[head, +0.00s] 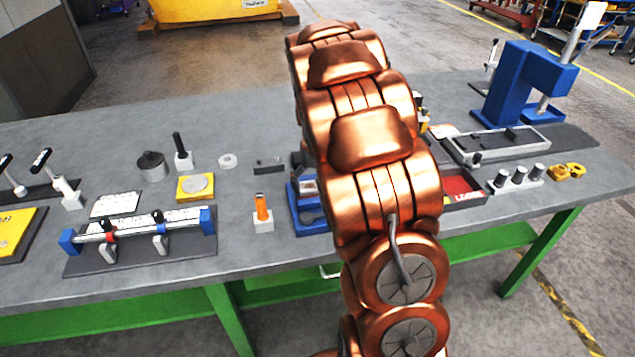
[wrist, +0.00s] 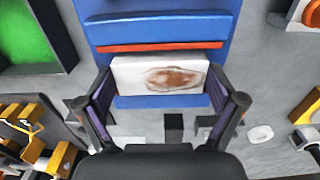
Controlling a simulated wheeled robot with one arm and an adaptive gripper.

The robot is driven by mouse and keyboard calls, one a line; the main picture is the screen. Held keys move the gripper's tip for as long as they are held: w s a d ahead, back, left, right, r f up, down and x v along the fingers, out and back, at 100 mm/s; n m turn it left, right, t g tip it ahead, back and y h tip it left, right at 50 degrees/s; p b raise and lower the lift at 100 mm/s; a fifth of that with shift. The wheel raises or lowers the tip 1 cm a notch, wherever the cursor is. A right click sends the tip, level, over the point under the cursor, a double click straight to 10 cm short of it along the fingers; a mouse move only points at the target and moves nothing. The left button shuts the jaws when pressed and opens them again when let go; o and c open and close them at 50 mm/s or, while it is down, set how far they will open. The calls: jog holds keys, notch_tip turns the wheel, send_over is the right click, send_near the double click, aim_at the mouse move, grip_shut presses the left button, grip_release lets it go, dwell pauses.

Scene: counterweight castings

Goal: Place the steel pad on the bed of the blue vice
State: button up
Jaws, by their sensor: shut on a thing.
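The steel pad (wrist: 165,76) is a pale, shiny block with a brownish reflection on its face. In the wrist view my gripper (wrist: 162,92) has one finger at each side of it and is shut on it. The blue vice (wrist: 160,28) lies under and beyond the pad, with a red strip across it and a blue edge showing below the pad. I cannot tell whether the pad touches the bed. In the head view the blue vice (head: 309,222) is partly behind my copper arm, which also hides my gripper.
An orange-handled tool in a pale block (head: 262,213) stands left of the vice. A clamp fixture (head: 140,240) lies farther left. A red-lined tray (head: 462,190) and a tall blue press (head: 520,85) are on the right. A green-floored tray (wrist: 28,35) shows in the wrist view.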

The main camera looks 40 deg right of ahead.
aim_at(317, 185)
jog(key=o, duration=1.4)
jog(key=shift+r, duration=0.1)
notch_tip(317, 185, up, 12)
jog(key=b, duration=0.2)
jog(key=shift+b, duration=0.3)
jog(key=s+a+f+n, duration=0.1)
jog(key=s+a+f, duration=0.1)
jog(key=s+a, duration=0.5)
jog(key=s+a+f+n+g, duration=0.1)
jog(key=s+a, duration=0.5)
jog(key=s, duration=0.7)
jog(key=s+a+f+n, duration=0.2)
jog(key=s+a+f, duration=0.2)
jog(key=s+a, duration=0.3)
jog(key=shift+s+a+f+n+g, duration=0.1)
jog(key=shift+s+a+n+g, duration=0.1)
jog(key=shift+s, duration=0.7)
jog(key=shift+s+a+f+n+g, duration=0.1)
jog(key=shift+s+a+g, duration=0.1)
jog(key=shift+s, duration=0.65)
